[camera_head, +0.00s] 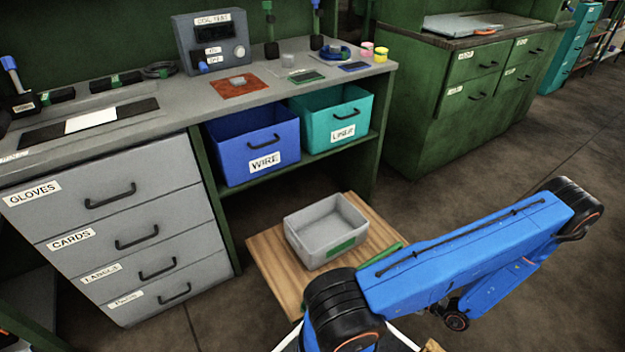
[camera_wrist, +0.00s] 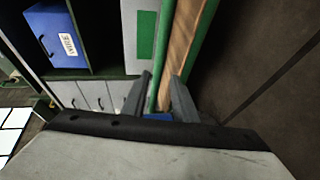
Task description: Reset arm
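My gripper (camera_wrist: 158,90) shows in the wrist view. Its two grey fingers stand apart, with a clear gap and nothing seen gripped between them. A small blue patch shows low in the gap; I cannot tell what it is. Behind the fingers run a green rail (camera_wrist: 163,50) and a wooden board edge (camera_wrist: 187,40). In the head view my blue arm reaches across the lower right, and the gripper itself is not seen there.
A grey bin (camera_head: 300,240) sits on a wooden-topped stand (camera_head: 270,265). Behind it, a blue WIRE bin (camera_head: 230,155) and a teal LINER bin (camera_head: 315,125) sit on a shelf under the workbench (camera_head: 190,95). Grey drawers (camera_head: 90,245) stand left. Open floor (camera_head: 540,150) lies right.

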